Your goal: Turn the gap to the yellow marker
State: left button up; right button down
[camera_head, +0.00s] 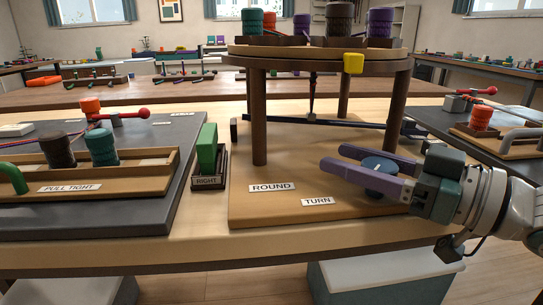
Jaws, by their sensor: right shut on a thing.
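A round braiding stand with a wooden top (318,50) stands on dark legs over a wooden base (290,200). The yellow marker (353,62) sits on the front rim of the top. Bobbins in teal (297,25), dark brown (339,20) and purple (379,22) stand on the top. I cannot make out the gap from this low angle. My right gripper (335,158) comes in from the right, its purple fingers shut on the blue knob (380,165) behind the TURN label (317,202). My left gripper is not in view.
A green block (207,148) stands in a holder labelled RIGHT. To the left, a grey board (165,140) carries a wooden tray labelled PULL TIGHT with two bobbins. Another board with an orange bobbin (480,118) is at the right. The base's front left is clear.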

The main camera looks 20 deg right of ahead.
jog(key=shift+c, duration=1.3)
grip_release()
jog(key=p+v, duration=0.3)
jog(key=v, duration=0.7)
jog(key=shift+r, duration=0.1)
